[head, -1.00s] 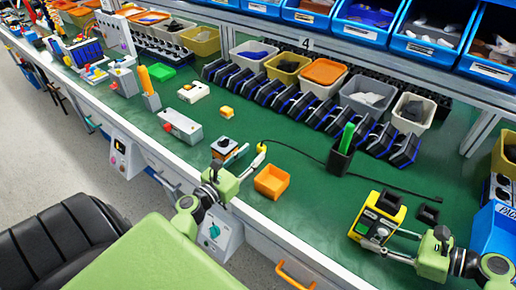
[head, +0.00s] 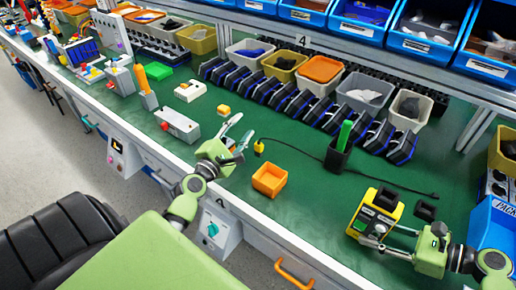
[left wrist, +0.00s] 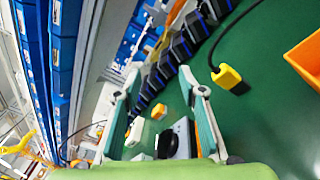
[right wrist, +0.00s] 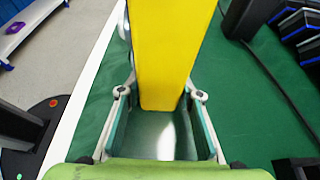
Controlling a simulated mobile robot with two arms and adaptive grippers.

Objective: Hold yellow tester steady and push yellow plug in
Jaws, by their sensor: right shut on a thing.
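The yellow tester (head: 386,203), with a dark screen, stands at the right of the bench. My right gripper (head: 372,241) is shut on its near side; its yellow body (right wrist: 168,60) lies between the fingers in the right wrist view. The yellow plug (head: 259,149) is on the green mat at the end of a black cable. It also shows in the left wrist view (left wrist: 227,77), to the right of the fingers and outside them. My left gripper (head: 238,132) is open and apart from the plug. A grey box with a black top (left wrist: 178,139) shows beyond its fingers.
An orange open bin (head: 269,180) stands just right of my left gripper. A black holder with a green item (head: 340,150) stands between the plug and tester. A small black block (head: 426,211) is beside the tester. Mat between bin and tester is mostly clear.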

